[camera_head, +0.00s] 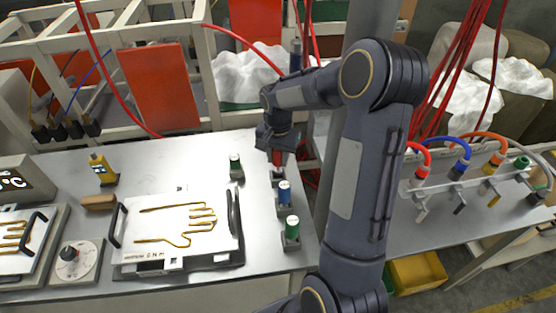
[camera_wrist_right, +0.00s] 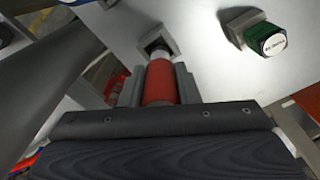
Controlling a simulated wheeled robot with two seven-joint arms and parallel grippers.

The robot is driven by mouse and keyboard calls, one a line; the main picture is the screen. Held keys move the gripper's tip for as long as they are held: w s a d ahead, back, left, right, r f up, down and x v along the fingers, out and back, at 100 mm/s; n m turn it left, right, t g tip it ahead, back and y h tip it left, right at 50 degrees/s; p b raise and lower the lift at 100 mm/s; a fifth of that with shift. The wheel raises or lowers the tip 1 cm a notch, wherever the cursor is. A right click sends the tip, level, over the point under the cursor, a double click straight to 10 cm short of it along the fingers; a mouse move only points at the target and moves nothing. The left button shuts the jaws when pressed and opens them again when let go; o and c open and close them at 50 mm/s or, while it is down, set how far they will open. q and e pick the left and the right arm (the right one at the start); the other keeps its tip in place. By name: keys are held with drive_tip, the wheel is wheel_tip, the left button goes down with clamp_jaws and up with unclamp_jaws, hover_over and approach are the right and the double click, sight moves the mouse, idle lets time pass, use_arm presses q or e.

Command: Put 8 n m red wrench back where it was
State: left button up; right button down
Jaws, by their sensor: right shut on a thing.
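My right gripper (camera_head: 277,143) is over the back right part of the metal table, shut on the red wrench (camera_head: 278,157). In the right wrist view the red wrench (camera_wrist_right: 160,82) sits between the two grey fingers (camera_wrist_right: 160,88), its pale end pointing at a grey square holder (camera_wrist_right: 154,38) on the table. That end is at or just over the holder; I cannot tell whether it is inside. The blue wrench (camera_head: 284,192) and a green one (camera_head: 291,228) stand in holders in front of it. My left gripper is not in view.
A small green-topped piece (camera_head: 235,165) stands left of the gripper. A plate with a gold hand outline (camera_head: 165,230) lies on the table (camera_head: 200,168). A rack (camera_head: 465,178) with coloured hose tools is at right. Red hoses hang behind my arm.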

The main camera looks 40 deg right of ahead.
drive_tip(key=shift+s+a+f, duration=0.1)
drive_tip(key=shift+s+f, duration=0.1)
drive_tip(key=shift+f, duration=0.4)
drive_tip(key=shift+s+a+f, duration=0.1)
drive_tip(key=shift+s+f, duration=0.1)
drive_tip(key=shift+f, duration=0.4)
drive_tip(key=c, duration=1.5)
unclamp_jaws()
drive_tip(key=o, duration=0.4)
drive_tip(key=shift+w+d+f, duration=0.1)
drive_tip(key=shift+w, duration=0.05)
drive_tip(key=shift+r, duration=0.3)
drive_tip(key=r, duration=0.7)
drive_tip(key=r+b, duration=0.1)
drive_tip(key=r, duration=0.2)
drive_tip(key=shift+w+r, duration=0.25)
drive_tip(key=shift+r, duration=0.75)
